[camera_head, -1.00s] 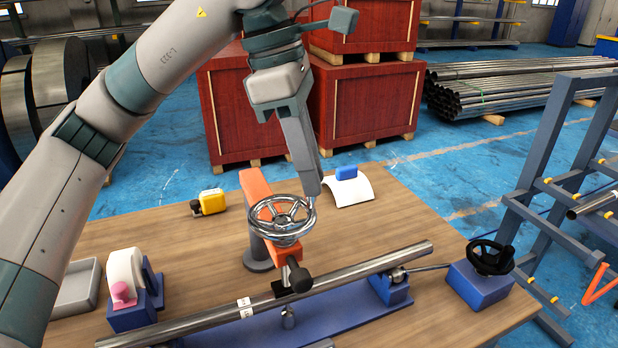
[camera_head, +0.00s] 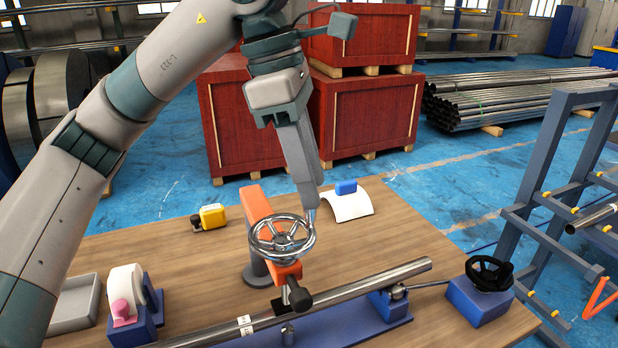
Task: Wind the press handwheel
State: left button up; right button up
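The press handwheel (camera_head: 282,237) is a chrome spoked wheel lying flat on top of the orange press (camera_head: 257,205). My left gripper (camera_head: 311,212) points down at the wheel's right rim, its fingertips at or very near the rim. The fingers appear as one narrow shape, so whether they are open or shut on the rim cannot be told. Below the press, a steel tube (camera_head: 345,288) lies across a blue base (camera_head: 378,325), with the press's dark tip (camera_head: 299,297) above it. My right gripper is not in view.
A blue block with a black handwheel (camera_head: 489,273) stands at the table's right. A tape measure (camera_head: 212,216), a white sheet with a blue block (camera_head: 347,203), a tape dispenser (camera_head: 127,296) and a grey tray (camera_head: 75,306) are on the table. Bare wood lies right of the press.

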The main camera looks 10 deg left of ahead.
pick_arm(q)
jog(key=shift+d+p+v, duration=0.25)
jog(key=shift+p+v, duration=0.25)
jog(key=shift+v, duration=0.45)
jog(key=shift+d+p+v, duration=0.2)
jog(key=shift+p+v, duration=0.25)
jog(key=shift+v, duration=0.5)
jog(key=shift+r, duration=0.1)
jog(key=shift+a+r, duration=0.15)
jog(key=shift+r, duration=0.45)
jog(key=v, duration=1.6)
jog(key=shift+p, duration=0.3)
